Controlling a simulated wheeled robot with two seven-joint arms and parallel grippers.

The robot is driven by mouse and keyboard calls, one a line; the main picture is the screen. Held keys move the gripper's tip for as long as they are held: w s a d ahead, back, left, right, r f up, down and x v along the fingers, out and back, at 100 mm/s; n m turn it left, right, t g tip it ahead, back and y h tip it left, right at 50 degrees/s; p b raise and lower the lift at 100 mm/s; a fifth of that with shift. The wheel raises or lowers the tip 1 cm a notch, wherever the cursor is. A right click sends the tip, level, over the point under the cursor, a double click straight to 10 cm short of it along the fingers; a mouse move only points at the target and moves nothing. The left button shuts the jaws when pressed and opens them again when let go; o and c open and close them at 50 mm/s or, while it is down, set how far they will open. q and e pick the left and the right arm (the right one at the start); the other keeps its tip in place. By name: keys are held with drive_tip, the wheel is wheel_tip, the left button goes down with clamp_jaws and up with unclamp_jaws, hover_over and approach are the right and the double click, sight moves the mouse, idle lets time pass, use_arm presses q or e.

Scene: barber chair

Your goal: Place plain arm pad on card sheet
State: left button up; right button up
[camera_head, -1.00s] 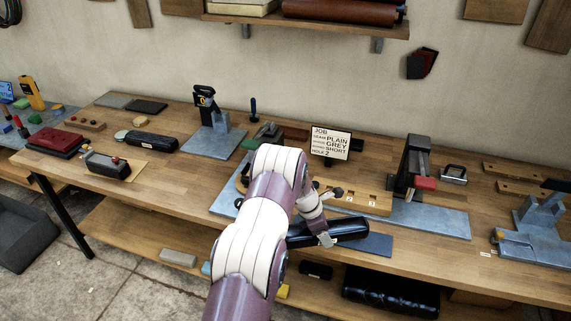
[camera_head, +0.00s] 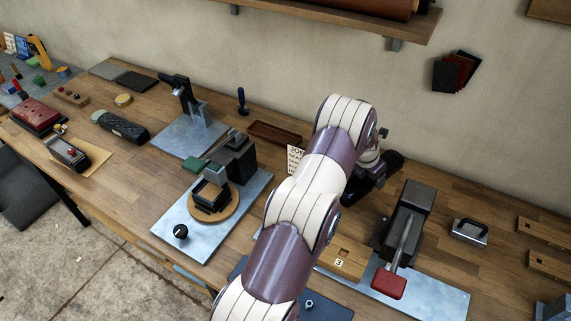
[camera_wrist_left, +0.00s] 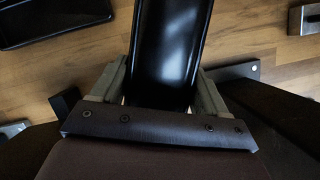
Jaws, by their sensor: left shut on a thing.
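My left gripper (camera_head: 370,178) is shut on a smooth black arm pad (camera_head: 392,164), held near the back of the bench beyond my forearm. In the left wrist view the glossy pad (camera_wrist_left: 165,45) sits between the two fingers. My forearm hides part of the gripper and pad in the head view. A tan sheet that looks like card (camera_head: 96,157) lies at the left of the bench, with a dark block with a red knob (camera_head: 68,152) on it. A quilted black pad (camera_head: 122,127) lies behind it. My right gripper is out of view.
A round wooden turntable fixture (camera_head: 227,208) stands left of my arm. A press with a red-ended lever (camera_head: 390,284) stands to the right. A job sign (camera_head: 295,160) is partly hidden by my arm. A dark blue mat (camera_head: 330,308) lies at the front.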

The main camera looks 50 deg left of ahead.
use_arm(q)
drive_tip(key=shift+w+d+r, duration=0.1)
drive_tip(key=shift+d+r, duration=0.1)
drive_tip(key=shift+r, duration=0.1)
drive_tip(key=shift+s+f, duration=0.35)
drive_tip(key=shift+s, duration=0.45)
drive_tip(key=shift+s+f+p, duration=0.2)
drive_tip(key=shift+f+p, duration=0.15)
drive_tip(key=shift+f, duration=0.5)
drive_tip(key=x, duration=0.4)
drive_tip(key=s+p+x, duration=0.1)
drive_tip(key=x, duration=0.1)
drive_tip(key=shift+a+f, duration=0.15)
drive_tip(key=shift+f, duration=0.3)
drive_tip(key=shift+s+f, duration=0.1)
drive_tip(key=shift+f, duration=0.2)
drive_tip(key=shift+s, duration=0.15)
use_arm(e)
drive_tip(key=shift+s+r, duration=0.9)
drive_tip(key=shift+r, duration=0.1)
use_arm(q)
drive_tip(key=o, duration=1.4)
drive_tip(key=shift+f, duration=0.15)
